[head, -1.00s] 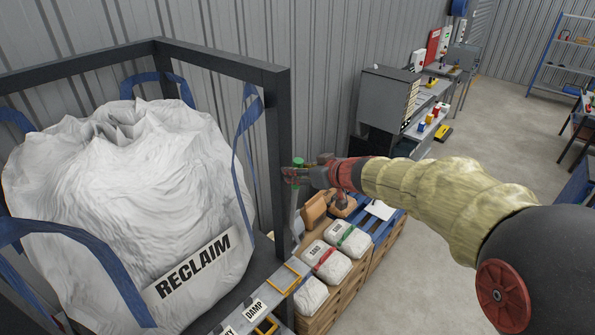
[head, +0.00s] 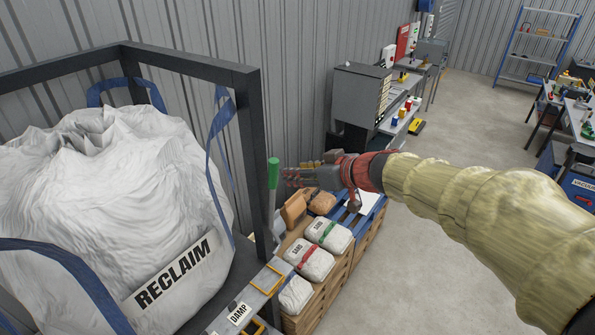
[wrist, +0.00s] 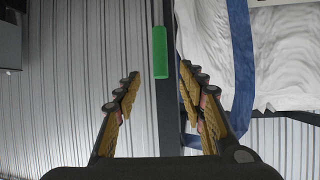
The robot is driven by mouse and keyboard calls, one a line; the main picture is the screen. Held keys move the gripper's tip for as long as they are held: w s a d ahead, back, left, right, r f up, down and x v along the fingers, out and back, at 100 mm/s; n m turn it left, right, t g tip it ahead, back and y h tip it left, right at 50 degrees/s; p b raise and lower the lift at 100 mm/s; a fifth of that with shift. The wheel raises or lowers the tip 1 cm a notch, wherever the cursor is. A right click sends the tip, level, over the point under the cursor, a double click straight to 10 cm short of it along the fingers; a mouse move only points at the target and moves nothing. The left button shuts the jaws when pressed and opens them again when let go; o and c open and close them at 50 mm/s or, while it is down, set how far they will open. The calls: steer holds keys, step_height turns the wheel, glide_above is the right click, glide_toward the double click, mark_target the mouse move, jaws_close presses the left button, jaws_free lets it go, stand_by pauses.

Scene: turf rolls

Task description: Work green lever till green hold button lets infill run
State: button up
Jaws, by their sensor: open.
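The green lever (head: 273,173) has a green grip on a grey shaft and stands upright beside the dark frame post in the head view. My gripper (head: 288,176) is just right of the green grip, apart from it. In the wrist view the green grip (wrist: 160,48) lies beyond the open fingertips (wrist: 160,82), roughly centred between them, with nothing held. The green hold button cannot be made out in either view.
A white bag marked RECLAIM (head: 120,200) hangs in a dark frame (head: 255,150) left of the lever. White sacks (head: 310,260) lie on a pallet below. A grey cabinet (head: 361,95) stands by the wall. Open floor (head: 440,210) is at right.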

steer(key=w+d+f+b, duration=0.1)
steer(key=d+f+b, duration=0.1)
steer(key=d+f, duration=0.1)
steer(key=w+d+f+m+b, duration=0.1)
steer(key=d+f+b, duration=0.1)
steer(key=f, duration=0.3)
steer(key=w+d+f+m+h+b, duration=0.1)
steer(key=d+f+b, duration=0.1)
steer(key=d+f, duration=0.2)
steer(key=shift+d+f, duration=0.15)
steer(key=shift+d, duration=0.05)
steer(key=c, duration=0.7)
steer(key=f+n+b, duration=0.1)
steer(key=d+f+n+y+b, duration=0.1)
steer(key=f+n, duration=0.1)
steer(key=d+f+n+y+b, duration=0.1)
steer(key=f, duration=0.1)
steer(key=shift+w+d+f, duration=0.25)
steer(key=shift+w, duration=0.05)
jaws_close()
steer(key=s+a+r+n+y+b, duration=0.3)
steer(key=r+n+y, duration=0.5)
steer(key=n, duration=1.3)
steer(key=p+x, duration=0.6)
steer(key=x, duration=0.7)
steer(key=shift+s+a, duration=0.35)
